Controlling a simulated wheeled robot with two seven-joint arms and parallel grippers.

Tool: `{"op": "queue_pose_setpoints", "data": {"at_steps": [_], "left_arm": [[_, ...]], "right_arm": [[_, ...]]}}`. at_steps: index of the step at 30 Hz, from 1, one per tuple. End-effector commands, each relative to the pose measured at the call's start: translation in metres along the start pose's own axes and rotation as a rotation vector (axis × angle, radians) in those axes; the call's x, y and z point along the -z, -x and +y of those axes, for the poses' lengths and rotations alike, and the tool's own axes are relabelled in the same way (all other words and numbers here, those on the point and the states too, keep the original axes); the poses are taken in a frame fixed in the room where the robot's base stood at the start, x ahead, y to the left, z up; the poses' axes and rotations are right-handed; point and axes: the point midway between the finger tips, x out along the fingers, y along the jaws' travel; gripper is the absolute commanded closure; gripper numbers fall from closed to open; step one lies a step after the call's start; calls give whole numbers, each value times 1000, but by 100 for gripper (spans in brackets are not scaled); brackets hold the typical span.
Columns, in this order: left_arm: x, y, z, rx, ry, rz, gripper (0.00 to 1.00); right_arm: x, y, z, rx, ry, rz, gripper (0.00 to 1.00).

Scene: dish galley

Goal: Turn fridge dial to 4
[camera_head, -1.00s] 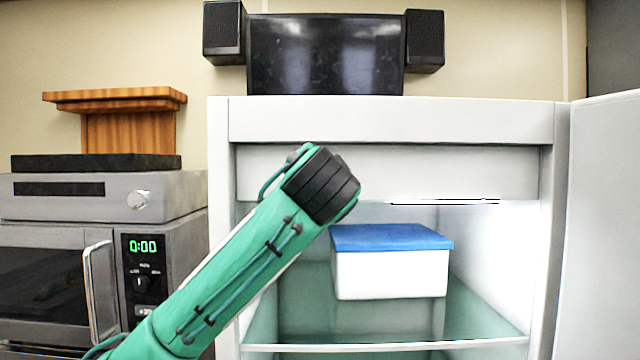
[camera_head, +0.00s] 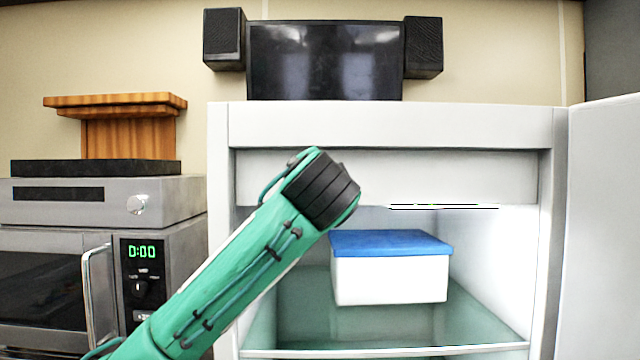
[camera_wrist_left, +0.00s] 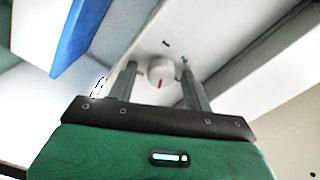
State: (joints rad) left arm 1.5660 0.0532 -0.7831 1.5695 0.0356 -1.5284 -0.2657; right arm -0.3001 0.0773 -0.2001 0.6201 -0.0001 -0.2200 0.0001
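The fridge (camera_head: 390,125) stands open in the head view. Its dial is hidden there. In the left wrist view the dial (camera_wrist_left: 161,70) is a round white knob with a red mark, on a white surface with small dark markings too small to read. My left gripper (camera_wrist_left: 160,75) has its two fingers apart, one on each side of the dial. I cannot tell whether they touch it. In the head view my left arm reaches into the upper part of the fridge and its gripper is hidden. My right gripper is in neither view.
A white box with a blue lid (camera_head: 390,265) sits on the fridge's glass shelf, right of my arm. The open fridge door (camera_head: 610,230) bounds the right side. A microwave (camera_head: 100,280) stands left of the fridge.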

Motion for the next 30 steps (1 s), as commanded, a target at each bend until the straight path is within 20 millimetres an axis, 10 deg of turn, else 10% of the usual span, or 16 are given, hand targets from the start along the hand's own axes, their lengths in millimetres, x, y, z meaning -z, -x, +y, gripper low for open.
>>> {"op": "queue_pose_setpoints", "data": {"at_steps": [11, 30], "left_arm": [[-1, 7, 1, 1, 1, 1, 50], [0, 128, 2, 1, 1, 2, 50]], "right_arm": [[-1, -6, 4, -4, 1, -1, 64], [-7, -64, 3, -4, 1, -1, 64]]}}
